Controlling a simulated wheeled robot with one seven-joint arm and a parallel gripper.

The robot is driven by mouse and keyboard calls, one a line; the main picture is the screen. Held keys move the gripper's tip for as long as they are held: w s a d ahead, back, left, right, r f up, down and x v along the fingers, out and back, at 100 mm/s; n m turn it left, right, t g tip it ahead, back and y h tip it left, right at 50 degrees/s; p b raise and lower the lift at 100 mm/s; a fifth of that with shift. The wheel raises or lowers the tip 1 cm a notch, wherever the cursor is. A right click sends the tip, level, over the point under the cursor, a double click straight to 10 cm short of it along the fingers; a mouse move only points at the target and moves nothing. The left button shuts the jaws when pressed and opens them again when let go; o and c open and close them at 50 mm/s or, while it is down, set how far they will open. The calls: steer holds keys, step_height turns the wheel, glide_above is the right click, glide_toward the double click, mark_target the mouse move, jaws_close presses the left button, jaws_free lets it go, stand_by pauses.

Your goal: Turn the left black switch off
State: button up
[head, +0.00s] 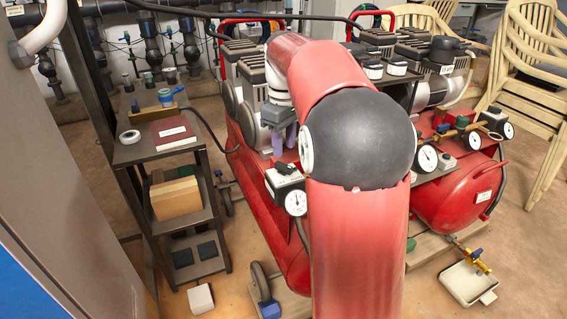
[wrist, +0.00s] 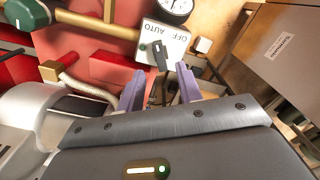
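The left black switch is a small black lever (wrist: 159,54) on a pale box marked OFF and AUTO, seen upside down at the upper middle of the wrist view. In the head view the box (head: 285,182) sits on the left red compressor, just above a round gauge. My gripper (wrist: 159,70) has two purple fingers, open and apart, with nothing held. In the wrist view the lever lies just beyond and between the fingertips; I cannot tell whether they touch it. In the head view the gripper (head: 285,150) is just above the box, partly hidden by my arm.
A white-faced gauge (head: 296,202) is beside the box. A dark shelf (head: 190,226) with a red book (head: 173,131) and a cardboard box (head: 176,198) stands left. A second red compressor (head: 455,195) stands right. Brass pipe (wrist: 95,22) runs close to the gripper.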

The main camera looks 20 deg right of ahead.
mark_target(284, 165)
step_height(284, 165, down, 6)
steer(key=shift+r+b, duration=0.25)
steer(key=shift+b, duration=0.25)
jaws_close()
